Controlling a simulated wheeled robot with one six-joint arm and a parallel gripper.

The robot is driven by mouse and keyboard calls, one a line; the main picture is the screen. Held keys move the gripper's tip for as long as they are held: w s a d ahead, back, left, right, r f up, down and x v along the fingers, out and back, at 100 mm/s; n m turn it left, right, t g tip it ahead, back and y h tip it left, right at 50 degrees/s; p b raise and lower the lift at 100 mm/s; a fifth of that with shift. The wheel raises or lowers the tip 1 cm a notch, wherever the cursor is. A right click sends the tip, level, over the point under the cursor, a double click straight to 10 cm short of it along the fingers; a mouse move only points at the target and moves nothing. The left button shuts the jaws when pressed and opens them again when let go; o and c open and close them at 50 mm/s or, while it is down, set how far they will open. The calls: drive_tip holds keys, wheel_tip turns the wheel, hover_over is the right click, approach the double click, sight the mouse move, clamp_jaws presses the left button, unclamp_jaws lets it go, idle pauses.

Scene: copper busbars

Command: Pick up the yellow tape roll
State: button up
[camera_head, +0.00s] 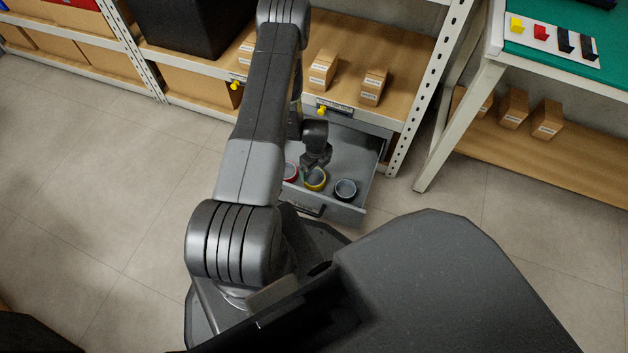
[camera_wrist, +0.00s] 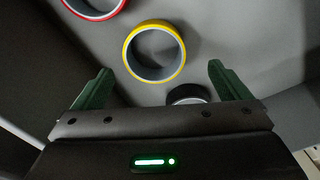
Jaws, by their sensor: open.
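The yellow tape roll (camera_head: 316,180) lies flat in an open grey drawer (camera_head: 357,165), between a red roll and a black roll. In the wrist view the yellow tape roll (camera_wrist: 154,52) shows its yellow rim and grey inside, beyond and roughly between my fingertips. My gripper (camera_head: 316,162) is over the drawer, just above the yellow roll, and hides part of it. In the wrist view my gripper (camera_wrist: 160,80) has its two green fingers wide apart with nothing between them. I cannot tell the exact height above the roll.
The red roll (camera_wrist: 95,8) is left of the yellow one; the black roll (camera_head: 346,189) is right of it. The drawer walls surround them. A shelf with small boxes (camera_head: 374,86) stands above and behind the drawer. A green-topped table (camera_head: 560,50) stands at right.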

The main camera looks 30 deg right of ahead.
sight(314, 182)
drive_tip(key=f, duration=0.2)
drive_tip(key=f+b, duration=0.1)
drive_tip(key=f, duration=0.1)
drive_tip(key=f+b, duration=0.1)
drive_tip(key=f, duration=0.1)
drive_tip(key=shift+s+a+f, duration=0.1)
drive_tip(key=shift+a+f, duration=0.3)
drive_tip(key=c, duration=1.1)
drive_tip(key=shift+o, duration=0.2)
drive_tip(key=shift+r, duration=0.1)
